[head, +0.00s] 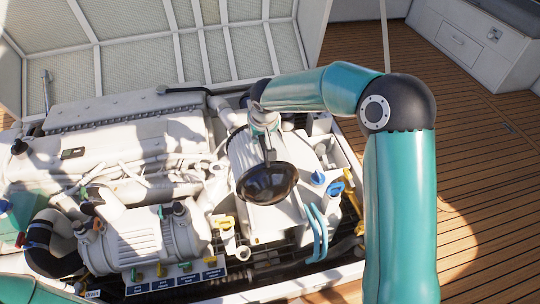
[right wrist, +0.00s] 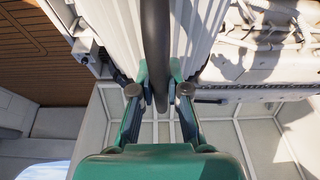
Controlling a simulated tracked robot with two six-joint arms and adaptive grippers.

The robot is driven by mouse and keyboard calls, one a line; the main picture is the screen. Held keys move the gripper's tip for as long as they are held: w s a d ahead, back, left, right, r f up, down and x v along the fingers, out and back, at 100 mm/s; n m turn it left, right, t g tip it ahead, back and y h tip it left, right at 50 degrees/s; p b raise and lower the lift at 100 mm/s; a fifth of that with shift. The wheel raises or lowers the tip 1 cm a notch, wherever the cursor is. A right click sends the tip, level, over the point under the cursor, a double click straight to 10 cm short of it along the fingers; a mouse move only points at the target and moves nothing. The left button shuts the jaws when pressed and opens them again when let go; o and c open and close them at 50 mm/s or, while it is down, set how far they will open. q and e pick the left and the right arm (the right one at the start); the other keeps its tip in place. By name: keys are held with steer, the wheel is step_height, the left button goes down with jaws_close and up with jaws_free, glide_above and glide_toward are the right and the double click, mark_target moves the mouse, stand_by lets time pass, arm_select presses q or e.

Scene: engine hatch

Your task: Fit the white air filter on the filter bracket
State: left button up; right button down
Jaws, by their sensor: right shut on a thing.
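The white air filter (head: 243,151) is a ribbed white cylinder with a dark round end cap (head: 266,184) facing the head camera. It lies in the right part of the engine bay. My right gripper (head: 268,152) is above it; in the right wrist view the gripper's fingers (right wrist: 160,92) are shut on a dark bar that runs along the filter's ribbed white side (right wrist: 200,35). The filter bracket is not clearly seen; the filter and my arm cover that area. Whether the filter touches its seat cannot be told. My left gripper is not in view.
The white engine block (head: 130,140) fills the left of the bay. A blue cap (head: 318,178), blue hoses (head: 318,230) and a yellow handle (head: 350,190) are close at the filter's right. The raised hatch (head: 150,50) stands behind. Wooden deck (head: 480,190) is open at right.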

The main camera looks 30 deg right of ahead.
mark_target(274, 139)
steer(key=shift+m, duration=0.3)
steer(key=d+f+b, duration=0.2)
steer(key=d+f, duration=0.1)
steer(key=d+f+b, duration=0.1)
steer(key=shift+w+d+f+b, duration=0.15)
steer(key=shift+w+d+b, duration=0.2)
steer(key=shift+d+b, duration=0.05)
steer(key=shift+f, duration=0.1)
steer(key=shift+f+b, duration=3.5)
steer(key=shift+f, duration=2.2)
steer(key=shift+f+b, duration=0.1)
steer(key=shift+b, duration=0.2)
steer(key=shift+s+a+b, duration=0.2)
steer(key=shift+s+b, duration=0.05)
steer(key=shift+b, duration=0.3)
steer(key=shift+f+b, duration=0.25)
steer(key=shift+b, duration=0.2)
